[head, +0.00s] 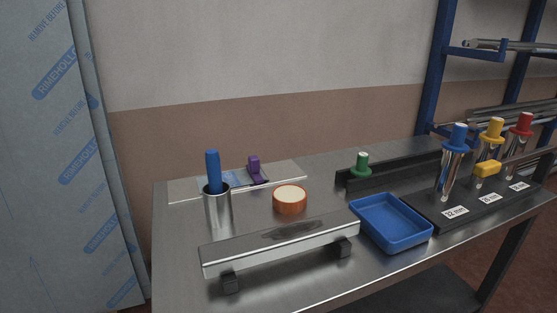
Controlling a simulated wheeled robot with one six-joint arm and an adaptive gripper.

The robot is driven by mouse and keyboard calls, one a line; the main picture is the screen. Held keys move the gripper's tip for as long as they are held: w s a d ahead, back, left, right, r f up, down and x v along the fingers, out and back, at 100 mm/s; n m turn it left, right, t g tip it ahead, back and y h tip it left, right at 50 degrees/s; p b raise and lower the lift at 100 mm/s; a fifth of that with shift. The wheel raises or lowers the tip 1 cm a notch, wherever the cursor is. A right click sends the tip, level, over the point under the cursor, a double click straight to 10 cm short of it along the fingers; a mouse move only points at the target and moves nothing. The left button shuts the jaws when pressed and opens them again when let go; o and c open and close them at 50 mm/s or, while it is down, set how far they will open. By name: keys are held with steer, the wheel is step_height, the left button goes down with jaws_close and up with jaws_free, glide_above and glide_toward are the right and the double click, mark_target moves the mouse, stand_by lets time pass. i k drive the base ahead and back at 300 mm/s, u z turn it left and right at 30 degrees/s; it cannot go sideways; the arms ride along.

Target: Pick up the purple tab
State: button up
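The purple tab (254,169) stands upright near the back of the metal table, on or at a thin light plate (290,169). It shows as a small purple piece with a wider lower part. It is right of the steel cup and behind the round orange-brown piece, with its sides clear. Its exact base is too small to tell. My gripper is not in view.
A steel cup (218,212) with a blue handle (212,165) stands left of the tab. In front are a round orange-brown piece (290,207) and a raised metal bar (240,254). A blue tray (418,240) and upright coloured-top tools, including a blue one (459,136), stand right.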

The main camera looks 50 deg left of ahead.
mark_target(253, 168)
steer(key=i, duration=0.85)
steer(key=u, duration=2.15)
